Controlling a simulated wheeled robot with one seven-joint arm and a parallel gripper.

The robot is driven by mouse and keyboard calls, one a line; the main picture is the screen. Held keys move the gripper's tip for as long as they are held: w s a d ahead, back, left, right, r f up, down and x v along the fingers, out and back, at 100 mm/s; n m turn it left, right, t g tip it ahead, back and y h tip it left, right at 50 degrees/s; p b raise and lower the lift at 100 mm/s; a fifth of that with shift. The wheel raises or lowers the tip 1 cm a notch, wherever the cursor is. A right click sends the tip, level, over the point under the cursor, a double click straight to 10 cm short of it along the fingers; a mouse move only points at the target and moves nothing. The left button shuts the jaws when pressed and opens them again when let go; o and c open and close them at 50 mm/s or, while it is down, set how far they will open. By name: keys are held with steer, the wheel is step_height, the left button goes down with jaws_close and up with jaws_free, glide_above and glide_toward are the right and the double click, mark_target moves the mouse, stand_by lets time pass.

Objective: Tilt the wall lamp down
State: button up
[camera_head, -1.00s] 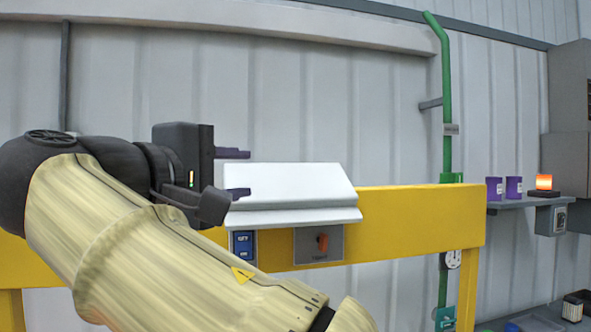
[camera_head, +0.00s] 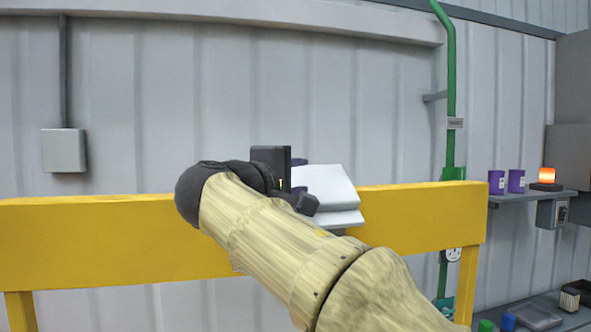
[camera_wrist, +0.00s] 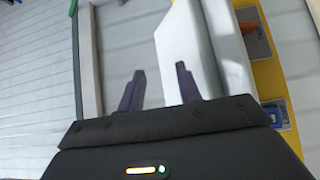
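A white slanted hood (camera_head: 329,187), which I take to be the wall lamp, sits at the yellow rail, with a pale lip (camera_head: 345,218) below it. My gripper (camera_head: 302,176) is at its left end, and my arm hides its left and lower parts. In the wrist view, the two dark purple fingers of my gripper (camera_wrist: 160,72) are apart. The white hood (camera_wrist: 188,50) shows beyond them; its near edge lies between the fingertips, and the right finger overlaps its face. I cannot tell whether either finger touches it.
The yellow rail (camera_head: 90,240) runs across in front of the corrugated wall. A grey wall box (camera_head: 64,150) is at left. A green pipe (camera_head: 450,100) stands right of the hood. A shelf (camera_head: 535,197) with purple cups (camera_head: 496,182) and a lit orange beacon (camera_head: 546,175) is farther right.

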steer(key=shift+w+d, duration=0.15)
steer(key=shift+w, duration=0.05)
steer(key=shift+c, duration=1)
steer(key=shift+s, duration=0.2)
jaws_close()
steer(key=shift+w, duration=0.1)
steer(key=shift+c, duration=2.4)
jaws_free()
steer(key=o, duration=0.7)
